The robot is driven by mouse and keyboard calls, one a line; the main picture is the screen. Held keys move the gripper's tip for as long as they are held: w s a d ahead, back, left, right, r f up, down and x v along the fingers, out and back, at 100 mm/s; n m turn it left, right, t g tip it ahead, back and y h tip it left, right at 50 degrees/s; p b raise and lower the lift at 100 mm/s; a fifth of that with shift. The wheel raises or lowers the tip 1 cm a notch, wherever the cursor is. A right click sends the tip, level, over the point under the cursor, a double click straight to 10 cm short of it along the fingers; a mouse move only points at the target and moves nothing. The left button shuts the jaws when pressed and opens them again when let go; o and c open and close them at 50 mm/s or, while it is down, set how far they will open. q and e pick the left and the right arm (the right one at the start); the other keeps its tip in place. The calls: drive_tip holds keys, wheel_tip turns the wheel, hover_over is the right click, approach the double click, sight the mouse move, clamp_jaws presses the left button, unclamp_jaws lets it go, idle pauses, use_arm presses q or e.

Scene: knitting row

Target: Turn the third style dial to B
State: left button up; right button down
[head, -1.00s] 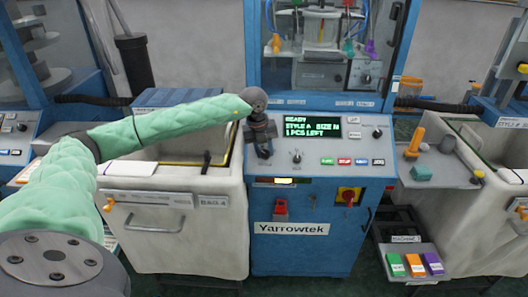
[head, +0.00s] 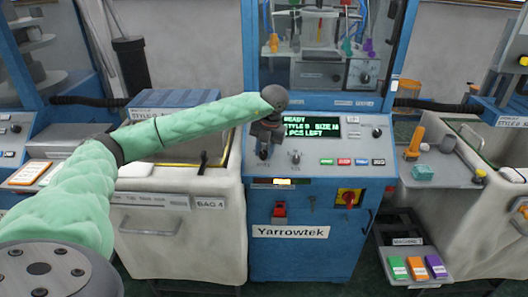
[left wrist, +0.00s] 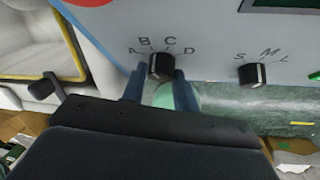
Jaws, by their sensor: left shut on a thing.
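The style dial (left wrist: 161,67) is a black knob on the light blue panel of the Yarrowtek machine (head: 330,215). The letters A, B, C and D arc above it. Its pale pointer mark appears to lean up and left, toward B. My left gripper (left wrist: 160,80) is shut on this knob, one finger on each side. In the head view my left gripper (head: 264,150) is at the panel's left end and mostly hides the dial. The green-lit screen (head: 311,127) reads READY, STYLE B, SIZE M. My right gripper is not in view.
The size dial (head: 295,158), marked S, M, L, sits just right of my gripper. Several coloured buttons (head: 345,162) and a red switch on yellow (head: 348,198) are on the same machine. A pale bin (head: 180,235) stands at left, a grey side shelf (head: 440,165) at right.

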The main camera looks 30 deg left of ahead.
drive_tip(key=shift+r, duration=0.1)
use_arm(q)
drive_tip(key=o, duration=1)
drive_tip(key=shift+c, duration=0.2)
drive_tip(key=shift+r, duration=0.1)
drive_tip(key=shift+r, duration=0.25)
drive_tip(key=shift+w+d+r+b, duration=0.15)
drive_tip(key=shift+r+b, duration=0.1)
drive_tip(key=shift+r, duration=0.25)
drive_tip(key=shift+d+r+b, duration=0.1)
drive_tip(key=shift+r+b, duration=0.15)
drive_tip(key=shift+r, duration=0.25)
drive_tip(key=r, duration=0.2)
drive_tip(key=r+b, duration=0.1)
drive_tip(key=shift+d+r, duration=0.25)
drive_tip(key=shift+r, duration=0.1)
drive_tip(key=shift+d+r, duration=0.1)
drive_tip(key=shift+r, duration=0.6)
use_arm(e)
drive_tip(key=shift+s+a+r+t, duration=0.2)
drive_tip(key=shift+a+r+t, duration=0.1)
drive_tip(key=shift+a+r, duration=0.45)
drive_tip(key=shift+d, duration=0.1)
